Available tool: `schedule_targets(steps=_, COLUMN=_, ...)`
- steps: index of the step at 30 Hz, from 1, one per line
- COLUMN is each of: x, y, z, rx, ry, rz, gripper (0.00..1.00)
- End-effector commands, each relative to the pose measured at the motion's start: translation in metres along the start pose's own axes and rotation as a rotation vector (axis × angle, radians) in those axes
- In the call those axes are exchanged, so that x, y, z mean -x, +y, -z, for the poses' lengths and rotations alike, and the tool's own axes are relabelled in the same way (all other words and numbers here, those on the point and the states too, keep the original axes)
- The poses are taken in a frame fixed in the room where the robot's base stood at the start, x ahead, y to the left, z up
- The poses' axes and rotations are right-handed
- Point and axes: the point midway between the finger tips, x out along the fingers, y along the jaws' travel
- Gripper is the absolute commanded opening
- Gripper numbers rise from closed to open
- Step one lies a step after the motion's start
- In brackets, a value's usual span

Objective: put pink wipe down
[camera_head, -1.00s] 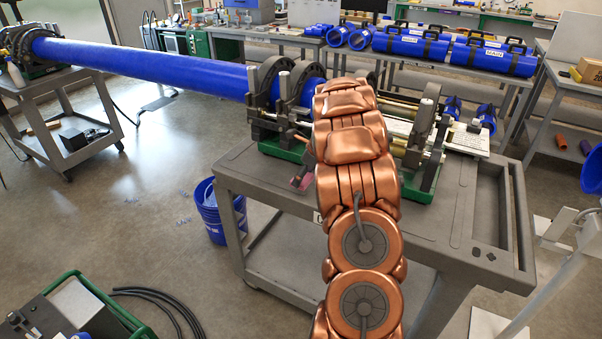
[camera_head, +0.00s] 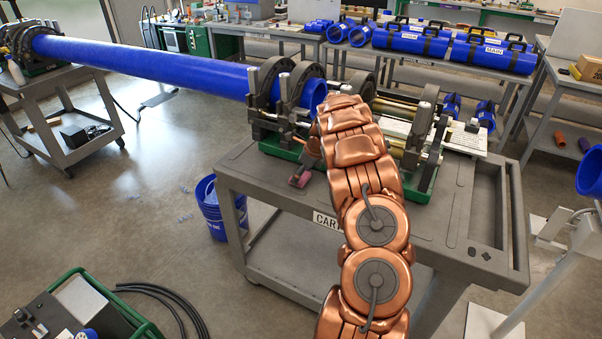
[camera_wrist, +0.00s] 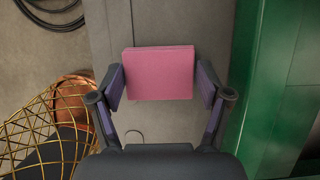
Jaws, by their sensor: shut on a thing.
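The pink wipe (camera_wrist: 160,73) is a flat folded square between the two fingers of my gripper (camera_wrist: 161,82) in the wrist view. My gripper is shut on it, one finger at each side edge. In the head view the wipe (camera_head: 298,181) shows as a small pink patch over the left part of the grey cart top (camera_head: 262,187), beside the green-based fusion machine (camera_head: 290,152). My copper arm hides most of my gripper there. The wipe is at or very near the cart top; I cannot tell whether it touches.
The green machine base (camera_wrist: 275,90) stands close on the right in the wrist view. A blue bucket (camera_head: 211,217) stands on the floor left of the cart. A long blue pipe (camera_head: 150,65) runs left from the machine. The cart top's front left is bare.

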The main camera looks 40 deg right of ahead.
Motion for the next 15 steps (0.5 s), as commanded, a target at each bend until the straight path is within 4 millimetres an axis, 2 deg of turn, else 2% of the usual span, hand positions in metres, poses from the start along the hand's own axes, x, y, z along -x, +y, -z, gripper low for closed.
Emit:
schedule_targets(steps=14, x=-0.0099, y=0.0002, z=0.0037, rx=-0.001, ry=0.0, rz=0.0, gripper=0.49)
schedule_targets(steps=15, x=-0.0098, y=-0.0001, z=0.0042, rx=-0.001, ry=0.0, rz=0.001, gripper=0.79)
